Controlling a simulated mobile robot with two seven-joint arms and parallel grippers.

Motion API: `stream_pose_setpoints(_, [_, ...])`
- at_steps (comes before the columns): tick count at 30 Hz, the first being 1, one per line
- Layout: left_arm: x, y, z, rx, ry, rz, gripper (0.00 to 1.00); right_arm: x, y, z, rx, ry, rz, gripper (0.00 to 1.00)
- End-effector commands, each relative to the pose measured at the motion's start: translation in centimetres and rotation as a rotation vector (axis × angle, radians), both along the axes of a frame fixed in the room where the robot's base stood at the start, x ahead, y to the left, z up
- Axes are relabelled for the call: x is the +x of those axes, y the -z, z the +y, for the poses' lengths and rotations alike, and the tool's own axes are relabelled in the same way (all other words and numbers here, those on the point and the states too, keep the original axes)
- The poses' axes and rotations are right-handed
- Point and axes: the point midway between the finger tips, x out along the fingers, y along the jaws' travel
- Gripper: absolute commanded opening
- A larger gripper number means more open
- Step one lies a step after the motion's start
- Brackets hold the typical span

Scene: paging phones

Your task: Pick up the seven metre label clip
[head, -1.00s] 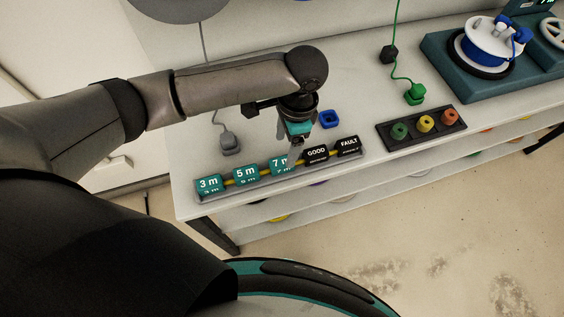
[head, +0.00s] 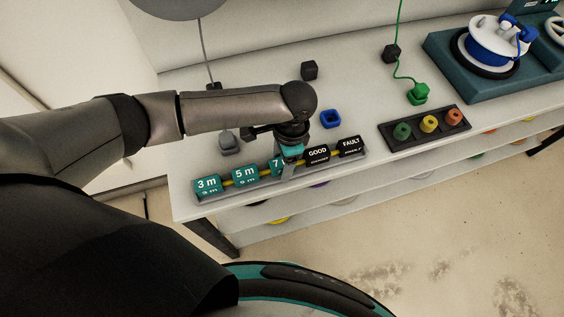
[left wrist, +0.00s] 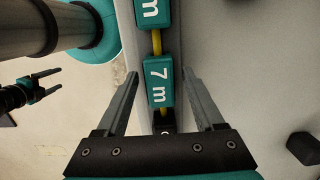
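The seven metre label clip is a teal block marked 7 m (head: 275,168), partly hidden by my left gripper in the head view. It sits in a grey tray (head: 210,196) on a yellow bar, between the 5 m clip (head: 245,176) and the black GOOD clip (head: 318,154). In the left wrist view the 7 m clip (left wrist: 159,82) shows between the open fingers of my left gripper (left wrist: 161,74), with a gap visible on each side. My right gripper (left wrist: 48,84) shows at the left of that view, its fingers apart and empty.
The 3 m clip (head: 208,186) and the FAULT clip (head: 349,146) sit at the tray's ends. A grey plug (head: 228,142), a blue socket (head: 330,118) and a black block (head: 309,70) stand behind. A dark tray (head: 425,127) with coloured pieces lies right.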

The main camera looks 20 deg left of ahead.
Motion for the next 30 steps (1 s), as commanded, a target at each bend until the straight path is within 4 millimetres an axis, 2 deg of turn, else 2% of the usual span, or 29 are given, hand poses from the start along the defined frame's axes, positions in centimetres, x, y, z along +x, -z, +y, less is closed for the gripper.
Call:
stream_pose_setpoints(2, [0.0, -0.03, -0.03, 0.0, 0.0, 0.0, 0.59, -0.11, 0.0, -0.03, 0.0, 0.0, 0.002, 0.75])
stream_pose_setpoints(18, [0.02, -0.05, -0.02, 0.0, 0.0, 0.0, 0.0, -0.18, 0.02, -0.04, -0.001, -0.001, 0.004, 0.75])
stream_pose_setpoints(30, [0.05, -0.28, -0.02, -0.001, -0.001, -0.001, 0.0, -0.17, -0.06, -0.03, -0.001, -0.002, 0.003, 0.75])
